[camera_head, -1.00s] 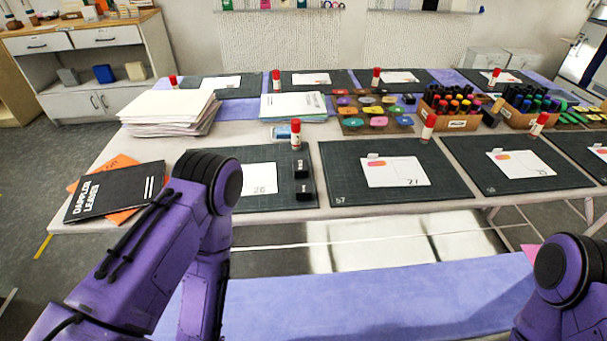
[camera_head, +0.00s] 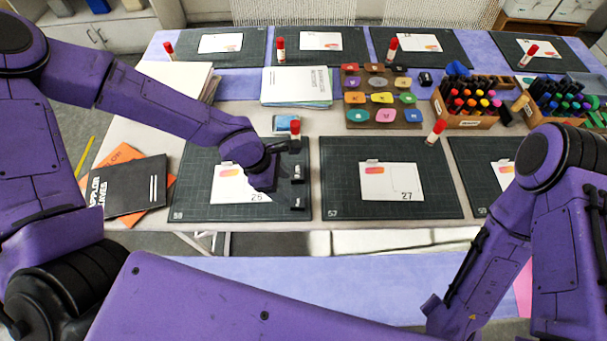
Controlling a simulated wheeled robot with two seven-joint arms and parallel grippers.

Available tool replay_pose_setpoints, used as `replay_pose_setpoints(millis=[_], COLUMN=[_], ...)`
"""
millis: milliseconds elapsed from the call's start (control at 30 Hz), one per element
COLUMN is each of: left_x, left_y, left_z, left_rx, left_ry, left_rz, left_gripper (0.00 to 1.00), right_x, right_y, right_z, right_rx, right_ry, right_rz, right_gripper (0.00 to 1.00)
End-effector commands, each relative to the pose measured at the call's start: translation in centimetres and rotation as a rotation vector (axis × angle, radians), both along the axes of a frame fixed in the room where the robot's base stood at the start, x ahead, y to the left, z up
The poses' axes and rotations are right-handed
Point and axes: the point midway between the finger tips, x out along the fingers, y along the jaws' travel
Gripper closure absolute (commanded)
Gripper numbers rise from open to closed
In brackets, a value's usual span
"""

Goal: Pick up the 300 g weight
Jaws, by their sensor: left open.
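Two small dark blocks, likely weights, stand at the right edge of the front left cutting mat (camera_head: 190,190). The farther block (camera_head: 299,173) is beside my left gripper; the nearer block (camera_head: 298,203) is closer to the mat's front edge. Their markings are too small to read, so I cannot tell which is 300 g. My left gripper (camera_head: 268,183) is open, pointing down over the card on this mat, just left of the blocks. Its fingers are small and partly hidden by the wrist. My right arm is at the right; its gripper is not in view.
A red-capped glue stick (camera_head: 295,131) stands just behind the blocks. Black and orange folders (camera_head: 130,185) lie at the left. Behind are a paper stack (camera_head: 297,86), a tray of coloured pieces (camera_head: 384,113) and marker boxes (camera_head: 466,122). Another mat (camera_head: 340,200) lies to the right.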

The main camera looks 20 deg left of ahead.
Motion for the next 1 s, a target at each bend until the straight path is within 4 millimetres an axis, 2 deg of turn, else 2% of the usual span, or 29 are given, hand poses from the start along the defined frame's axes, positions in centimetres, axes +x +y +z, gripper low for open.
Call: replay_pose_setpoints(millis=[67,233,467,633,733,933,967,1000], left_x=[0.2,0.1,0.4,0.4,0.5,0.5,0.5,0.5], left_y=[-0.3,-1.4,-2.3,-2.9,-3.3,-3.3,-3.3,-3.3], left_z=[-0.1,-3.1,-6.1,-9.6,-10.1,-9.9,-9.9,-9.9], left_rx=[-0.009,-0.008,-0.007,-0.008,-0.01,-0.01,-0.01,-0.01], left_ry=[-0.001,-0.002,0.001,0.0,0.0,0.001,0.001,0.001], left_rz=[0.006,0.001,0.002,0.002,0.006,0.008,0.008,0.008], left_gripper=[0.34,0.34,0.34,0.34,0.34,0.34,0.38,0.51], right_x=[0.0,-0.1,-0.1,-0.1,-0.1,-0.1,-0.1,-0.1], right_y=[0.0,0.0,0.0,0.0,0.0,0.0,0.0,0.0], right_z=[-0.1,-1.0,-1.8,-3.9,-4.2,-4.0,-4.0,-4.0], right_rx=[0.001,0.0,0.0,0.0,0.001,0.0,0.0,0.0], right_ry=[0.001,0.001,0.002,0.001,0.001,0.001,0.001,0.001], right_rz=[0.0,0.0,-0.001,0.0,0.0,0.0,0.0,0.0], right_gripper=[1.0,1.0,1.0,1.0,1.0,1.0,1.0,1.0])
